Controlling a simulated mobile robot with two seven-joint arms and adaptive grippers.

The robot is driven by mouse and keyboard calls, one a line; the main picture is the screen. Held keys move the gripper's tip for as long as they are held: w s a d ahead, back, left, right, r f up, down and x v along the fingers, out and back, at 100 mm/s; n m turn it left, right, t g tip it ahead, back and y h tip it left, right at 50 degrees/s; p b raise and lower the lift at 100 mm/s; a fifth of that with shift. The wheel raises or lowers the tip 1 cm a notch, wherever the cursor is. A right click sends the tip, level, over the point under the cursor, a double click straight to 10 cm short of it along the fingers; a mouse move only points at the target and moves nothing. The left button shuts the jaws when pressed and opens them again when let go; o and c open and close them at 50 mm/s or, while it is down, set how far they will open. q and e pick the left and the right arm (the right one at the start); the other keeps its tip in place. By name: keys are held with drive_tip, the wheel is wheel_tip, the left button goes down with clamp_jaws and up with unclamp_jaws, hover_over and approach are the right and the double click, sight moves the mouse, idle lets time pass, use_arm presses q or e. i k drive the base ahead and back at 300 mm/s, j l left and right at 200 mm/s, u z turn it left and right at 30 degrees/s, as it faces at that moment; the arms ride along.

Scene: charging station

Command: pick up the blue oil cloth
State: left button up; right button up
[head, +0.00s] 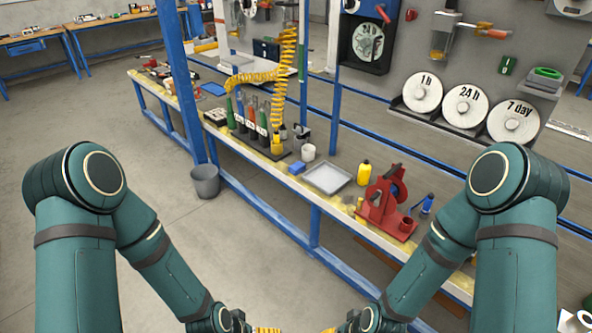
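A small blue folded-looking item (296,167) lies on the workbench, left of a shallow grey tray. A flatter blue piece (214,89) lies farther back on the same bench. Both are small, and I cannot tell for sure which one is the oil cloth. My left gripper (266,330) and my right gripper (328,330) are at the bottom edge, mostly cut off, with only yellowish parts showing. They are low in front of the bench, away from both blue items. Whether they are open or shut does not show.
The long workbench (345,222) holds the grey tray (327,178), a yellow bottle (364,173), a red machine (385,205) and a rack of bottles (250,115) under a yellow coiled hose (288,70). A grey bin (206,181) stands beside a blue post. The floor at left is clear.

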sight(296, 168)
drive_tip(key=i+j+z, duration=0.1)
drive_tip(key=i+j, duration=0.5)
drive_tip(key=i+j+z, duration=0.1)
drive_tip(key=i+j, duration=0.55)
drive_tip(key=i, duration=0.15)
drive_tip(key=i+j+z, duration=0.15)
drive_tip(key=i+j, duration=0.5)
drive_tip(key=i+j+z, duration=0.1)
drive_tip(key=i+j, duration=0.5)
drive_tip(key=j, duration=0.2)
